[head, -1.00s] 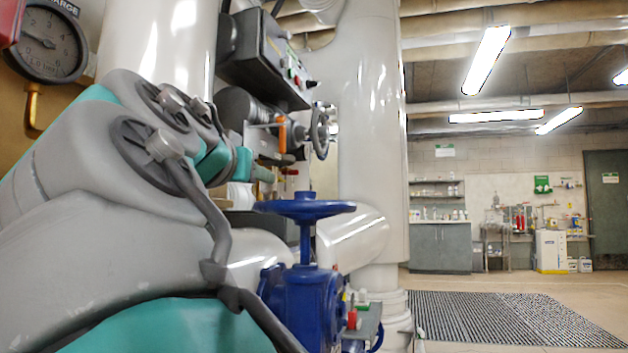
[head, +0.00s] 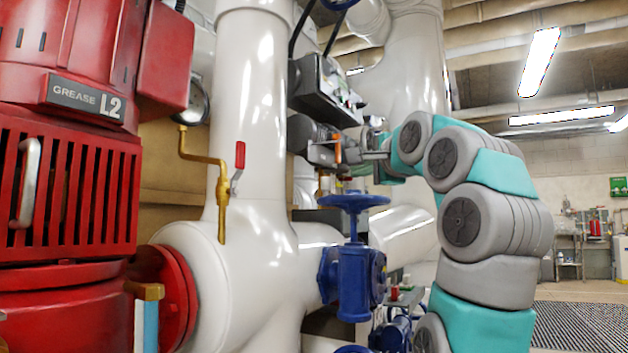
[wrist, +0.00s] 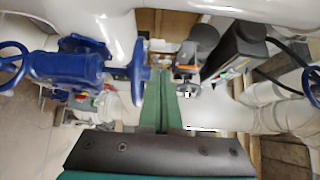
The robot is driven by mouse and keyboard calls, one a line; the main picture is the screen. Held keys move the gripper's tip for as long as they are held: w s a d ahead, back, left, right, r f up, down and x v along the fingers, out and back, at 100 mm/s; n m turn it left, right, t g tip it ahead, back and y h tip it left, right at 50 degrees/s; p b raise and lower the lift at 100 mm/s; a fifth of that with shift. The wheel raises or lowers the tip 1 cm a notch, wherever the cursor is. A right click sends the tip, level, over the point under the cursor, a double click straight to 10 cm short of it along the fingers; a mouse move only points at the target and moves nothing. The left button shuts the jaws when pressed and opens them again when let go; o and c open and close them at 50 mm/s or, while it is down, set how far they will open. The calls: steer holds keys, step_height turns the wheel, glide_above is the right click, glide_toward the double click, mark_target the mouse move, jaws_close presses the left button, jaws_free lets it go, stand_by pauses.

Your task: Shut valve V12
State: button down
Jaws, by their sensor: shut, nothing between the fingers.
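No V12 tag is readable, so I cannot tell which valve is V12. A blue valve (head: 353,275) with a horizontal blue handwheel (head: 353,202) stands in the middle of the head view, left of my arm. In the wrist view a blue valve body (wrist: 70,68) lies at left, its handwheel (wrist: 138,73) edge-on close to the left of my fingertips. My gripper (wrist: 161,75) is shut and empty, its green fingers pressed together. In the head view its tips are hard to make out near the grey actuator. A small grey handwheel (wrist: 187,90) lies right of the fingers.
A red machine marked GREASE L2 (head: 70,180) fills the left side. A white pipe (head: 250,130) with a red-handled tap (head: 238,165) stands between it and the blue valve. A dark control box (head: 325,90) hangs above. Open floor with a grating (head: 580,325) lies at right.

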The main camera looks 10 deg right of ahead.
mark_target(327, 180)
steer(key=p+x, duration=0.3)
steer(key=x, duration=1)
steer(key=shift+d+r+p, duration=0.1)
steer(key=shift+d+p, duration=0.05)
steer(key=shift+p, duration=0.25)
steer(key=shift+w, duration=0.55)
steer(key=shift+a, duration=0.25)
